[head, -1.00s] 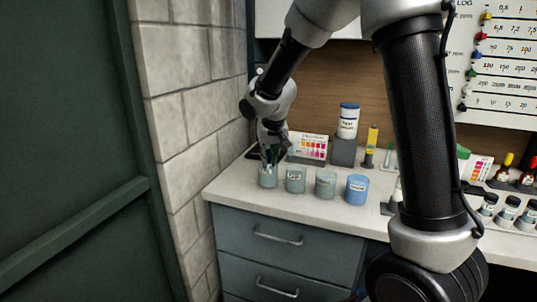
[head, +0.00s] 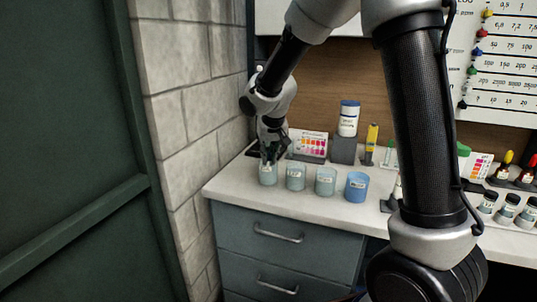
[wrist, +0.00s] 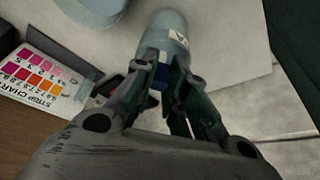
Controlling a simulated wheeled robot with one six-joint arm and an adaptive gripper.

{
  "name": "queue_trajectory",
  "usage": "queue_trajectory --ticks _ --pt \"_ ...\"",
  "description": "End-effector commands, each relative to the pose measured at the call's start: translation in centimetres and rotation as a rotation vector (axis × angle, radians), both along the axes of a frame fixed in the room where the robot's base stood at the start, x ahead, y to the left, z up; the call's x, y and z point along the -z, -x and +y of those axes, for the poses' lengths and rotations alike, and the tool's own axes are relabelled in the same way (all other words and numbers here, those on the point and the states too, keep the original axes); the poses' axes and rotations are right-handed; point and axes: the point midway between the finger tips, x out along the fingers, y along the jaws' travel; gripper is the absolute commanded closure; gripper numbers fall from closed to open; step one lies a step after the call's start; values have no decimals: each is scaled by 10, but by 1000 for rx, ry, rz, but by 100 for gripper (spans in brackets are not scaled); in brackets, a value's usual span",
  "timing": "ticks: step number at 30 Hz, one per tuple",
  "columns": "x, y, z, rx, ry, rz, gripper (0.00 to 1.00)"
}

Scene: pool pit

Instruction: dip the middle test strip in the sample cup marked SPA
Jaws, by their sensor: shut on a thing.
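My gripper (head: 269,158) points down over the leftmost of the sample cups (head: 268,178). In the wrist view, my gripper (wrist: 163,76) is shut on a small strip with a blue part (wrist: 161,77) showing between the fingertips. The strip's lower end is hidden, so I cannot tell how far it goes into the cup. The cup below the fingers (wrist: 169,25) is pale grey-blue with a white label, only partly seen. Two more pale cups (head: 296,178) (head: 326,182) and a bluer cup (head: 357,187) stand to the right. Their labels are too small to read.
A colour strip chart (head: 308,144) stands behind the cups. A white bottle with a blue cap (head: 349,118) stands on a grey block (head: 343,150). A yellow item (head: 371,138) is to its right. The block wall (head: 190,90) is close on the left. The front counter strip is clear.

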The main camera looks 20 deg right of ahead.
Motion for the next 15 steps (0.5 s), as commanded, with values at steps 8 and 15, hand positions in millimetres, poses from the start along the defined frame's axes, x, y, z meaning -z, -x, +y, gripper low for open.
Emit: queue_trajectory --ticks 8,15 --pt "0 0 0 0 0 0 94" --pt "-9 -1 0 -1 0 -3 94"
